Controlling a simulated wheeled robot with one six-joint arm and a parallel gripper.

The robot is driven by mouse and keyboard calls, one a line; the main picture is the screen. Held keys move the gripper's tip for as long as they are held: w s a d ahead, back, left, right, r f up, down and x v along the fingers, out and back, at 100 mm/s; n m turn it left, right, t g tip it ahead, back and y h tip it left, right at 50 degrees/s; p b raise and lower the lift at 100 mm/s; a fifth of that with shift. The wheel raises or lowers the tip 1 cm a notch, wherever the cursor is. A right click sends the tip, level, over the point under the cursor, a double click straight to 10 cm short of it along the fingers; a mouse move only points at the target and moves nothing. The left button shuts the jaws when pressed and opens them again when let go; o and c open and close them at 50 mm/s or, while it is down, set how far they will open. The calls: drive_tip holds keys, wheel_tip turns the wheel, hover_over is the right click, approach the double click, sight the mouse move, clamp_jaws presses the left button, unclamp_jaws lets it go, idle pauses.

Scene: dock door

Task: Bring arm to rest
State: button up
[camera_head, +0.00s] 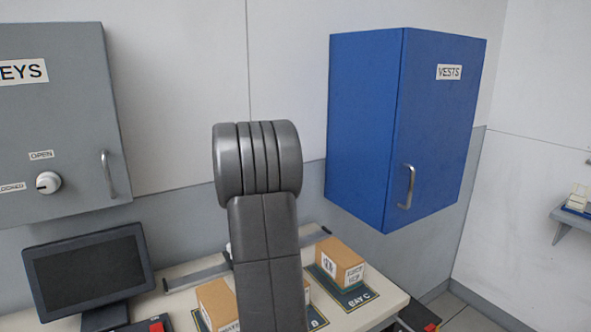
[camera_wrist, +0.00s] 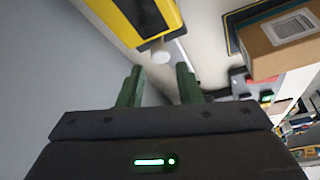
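My gripper (camera_wrist: 159,72) shows in the wrist view with its two green fingers apart and nothing held between them. Beyond the fingertips are a pale surface and a small white round thing (camera_wrist: 160,57). In the head view my arm stands up in the middle of the picture, in front of the table. The gripper itself cannot be seen in that view.
A blue VESTS cabinet (camera_head: 362,130) and a grey KEYS cabinet (camera_head: 60,110) hang closed. The table (camera_head: 392,298) bears a monitor (camera_head: 88,268) and cardboard boxes, one on the BAY C mat (camera_head: 345,301). A yellow-and-black thing (camera_wrist: 172,20) and a box (camera_wrist: 285,45) show in the wrist view.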

drive_tip(key=x, duration=0.5)
drive_tip(key=shift+s+a, duration=0.2)
drive_tip(key=shift+a, duration=0.1)
